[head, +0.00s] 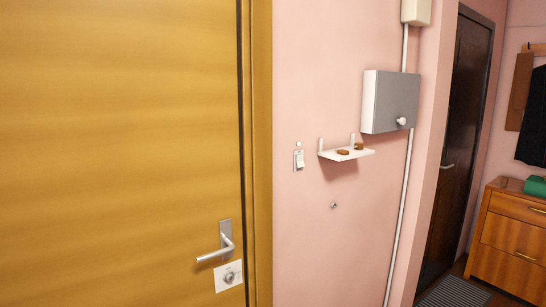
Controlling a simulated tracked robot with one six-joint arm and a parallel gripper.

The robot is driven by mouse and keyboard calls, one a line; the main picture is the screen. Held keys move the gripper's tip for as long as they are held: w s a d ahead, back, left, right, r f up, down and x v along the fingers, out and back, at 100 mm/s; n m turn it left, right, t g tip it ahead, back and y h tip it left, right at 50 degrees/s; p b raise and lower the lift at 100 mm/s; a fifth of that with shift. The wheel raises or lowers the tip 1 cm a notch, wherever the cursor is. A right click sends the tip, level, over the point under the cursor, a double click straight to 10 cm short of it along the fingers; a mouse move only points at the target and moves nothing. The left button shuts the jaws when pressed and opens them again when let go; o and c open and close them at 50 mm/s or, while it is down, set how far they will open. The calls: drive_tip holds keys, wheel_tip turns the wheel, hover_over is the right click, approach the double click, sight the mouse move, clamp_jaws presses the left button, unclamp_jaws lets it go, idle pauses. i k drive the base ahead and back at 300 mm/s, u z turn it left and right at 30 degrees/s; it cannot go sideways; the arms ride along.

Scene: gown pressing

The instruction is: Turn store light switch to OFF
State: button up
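A small white light switch (299,160) is on the pink wall, just right of the yellow wooden door's frame. A small light-coloured mark sits just above it. The switch is too small in the head view to tell which way its rocker is set, and no label on it can be read. My gripper is not in view.
A yellow door (120,150) with a lever handle (218,248) fills the left side. A small white shelf (346,154) with brown items juts out right of the switch, below a grey wall box (390,101). A dark door (460,150) and wooden drawers (512,235) stand at right.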

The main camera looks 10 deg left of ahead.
sight(299, 158)
drive_tip(key=u, duration=0.7)
drive_tip(key=i, duration=0.95)
drive_tip(key=u, duration=0.6)
